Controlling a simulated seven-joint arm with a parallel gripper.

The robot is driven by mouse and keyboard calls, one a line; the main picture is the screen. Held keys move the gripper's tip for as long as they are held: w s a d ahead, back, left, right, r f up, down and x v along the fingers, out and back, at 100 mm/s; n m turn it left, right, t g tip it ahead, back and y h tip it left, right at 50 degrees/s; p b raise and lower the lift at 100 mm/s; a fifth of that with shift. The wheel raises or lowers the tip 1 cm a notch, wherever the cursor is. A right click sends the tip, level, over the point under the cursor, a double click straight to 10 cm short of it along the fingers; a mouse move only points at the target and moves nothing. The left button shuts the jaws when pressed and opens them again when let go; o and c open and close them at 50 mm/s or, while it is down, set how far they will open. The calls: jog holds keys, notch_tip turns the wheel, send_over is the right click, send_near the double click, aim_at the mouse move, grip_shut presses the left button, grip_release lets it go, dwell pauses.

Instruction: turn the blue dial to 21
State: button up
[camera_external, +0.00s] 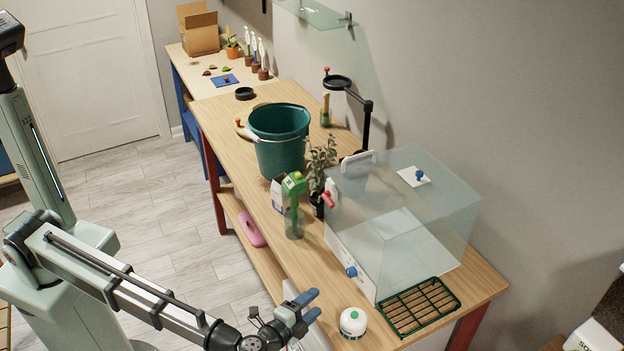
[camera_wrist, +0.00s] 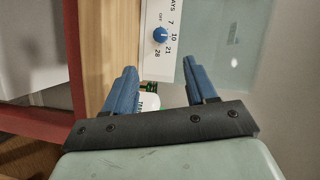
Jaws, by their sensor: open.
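The blue dial (camera_external: 351,271) is on the white front panel of a clear glass-like box. In the wrist view, the dial (camera_wrist: 160,35) sits among printed marks that include 7, 10, 21 and 28, with smaller lettering at its left. I cannot tell which mark its pointer is on. My gripper (camera_external: 315,305) is open and empty, in front of the panel and apart from the dial. In the wrist view, the two blue fingers of my gripper (camera_wrist: 160,67) are spread, with the dial beyond and between their tips.
The clear box (camera_external: 450,220) has another blue knob (camera_external: 420,174) on its top. A white round timer-like item (camera_external: 353,322) and a green-edged rack (camera_external: 419,305) lie near the box. A green bottle (camera_external: 294,210), plant (camera_external: 321,165) and teal bucket (camera_external: 281,140) stand behind.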

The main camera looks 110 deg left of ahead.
jog(key=s+r+n, duration=0.1)
jog(key=n+t+h, duration=0.1)
jog(key=n+h, duration=0.1)
send_near(348, 273)
jog(key=x, duration=0.8)
dwell(0.3)
